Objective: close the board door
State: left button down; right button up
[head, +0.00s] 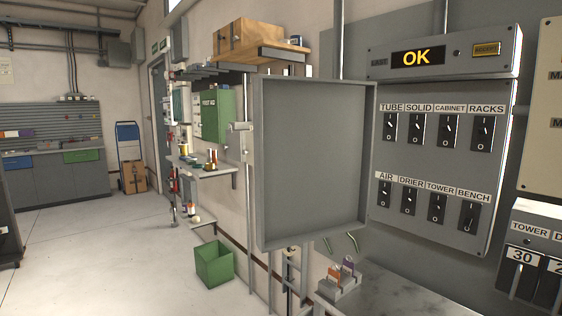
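The board door (310,160) is a grey, shallow, tray-like panel that stands wide open in the middle of the head view. Its hollow inner side faces me. Its right edge lies next to the switch board (440,160), and a light handle or latch (240,127) shows at its left edge. The switch board is uncovered, with two rows of black switches under labels such as TUBE, SOLID, AIR and BENCH. An OK display (417,57) is lit above them. Neither of my grippers shows in this view.
A grey ledge (385,295) below the board carries a small holder with red and purple tags (343,275). A green bin (214,264) stands on the floor. The floor at left is clear.

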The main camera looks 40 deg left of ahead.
aim_at(314, 137)
jog(key=u, duration=2.45)
jog(key=i, duration=3.15)
jog(key=z, duration=3.75)
jog(key=i, duration=0.45)
jog(key=z, duration=0.1)
jog(key=k, duration=0.2)
jog(key=z, duration=0.05)
